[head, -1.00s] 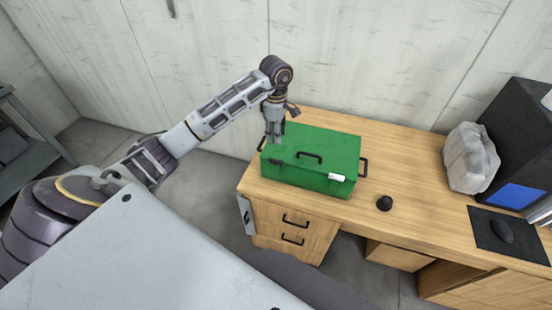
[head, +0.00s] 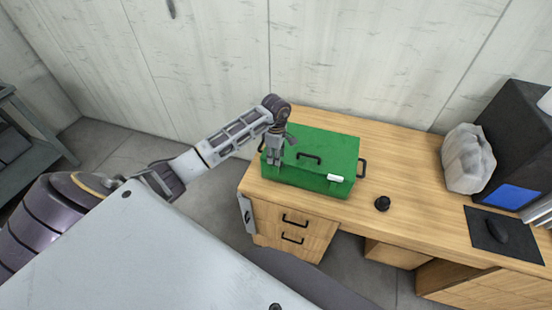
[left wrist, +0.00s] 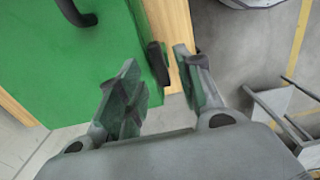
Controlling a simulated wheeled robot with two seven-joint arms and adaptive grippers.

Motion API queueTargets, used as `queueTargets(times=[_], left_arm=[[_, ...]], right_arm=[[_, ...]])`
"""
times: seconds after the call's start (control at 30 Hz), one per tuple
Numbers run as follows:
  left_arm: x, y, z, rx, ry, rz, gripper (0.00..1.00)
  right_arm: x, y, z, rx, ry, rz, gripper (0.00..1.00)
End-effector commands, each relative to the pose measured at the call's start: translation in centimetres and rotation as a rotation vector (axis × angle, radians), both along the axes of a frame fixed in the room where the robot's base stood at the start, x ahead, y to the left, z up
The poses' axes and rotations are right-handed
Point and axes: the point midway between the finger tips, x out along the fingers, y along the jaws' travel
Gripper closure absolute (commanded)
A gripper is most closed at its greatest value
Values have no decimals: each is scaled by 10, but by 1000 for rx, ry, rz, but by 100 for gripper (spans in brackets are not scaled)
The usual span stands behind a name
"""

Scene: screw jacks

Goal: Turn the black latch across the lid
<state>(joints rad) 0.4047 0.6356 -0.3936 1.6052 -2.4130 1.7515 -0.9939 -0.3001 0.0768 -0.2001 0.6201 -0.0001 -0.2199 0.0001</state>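A green toolbox (head: 318,176) with a black lid handle (head: 309,156) stands on the wooden desk. My left gripper (head: 273,160) points down at the front left part of the box and hides the black latch in the head view. In the left wrist view, the black latch (left wrist: 158,66) shows at the edge of the green lid (left wrist: 60,70). The two fingers of my left gripper (left wrist: 156,58) are apart, with the latch in the gap between them. I cannot tell whether either finger touches it. My right gripper is out of view.
A white latch (head: 337,178) sits at the box's front right. A small black knob (head: 382,203) stands on the desk (head: 400,165) to the right. A pale wrapped object (head: 467,158) and a black case (head: 520,135) are farther right.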

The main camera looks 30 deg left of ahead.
Motion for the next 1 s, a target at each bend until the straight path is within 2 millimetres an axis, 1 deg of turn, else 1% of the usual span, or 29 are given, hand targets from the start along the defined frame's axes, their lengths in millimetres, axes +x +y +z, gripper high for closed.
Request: queueTargets(times=[0.1, 0.3, 0.63, 0.67, 0.93, 1.0], left_arm=[[0, -1, -12, -2, 1, 1, 64], [0, 0, -24, -1, 1, 1, 64], [0, 0, -27, 0, 0, 0, 64], [0, 0, -27, 0, 0, 0, 66], [0, 0, -27, 0, 0, 0, 100], [0, 0, -26, 0, 0, 0, 100]], right_arm=[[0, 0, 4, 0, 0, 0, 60], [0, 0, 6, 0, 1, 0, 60], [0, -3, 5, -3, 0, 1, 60], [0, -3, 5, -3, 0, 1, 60], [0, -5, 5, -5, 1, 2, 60], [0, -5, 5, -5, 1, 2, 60]])
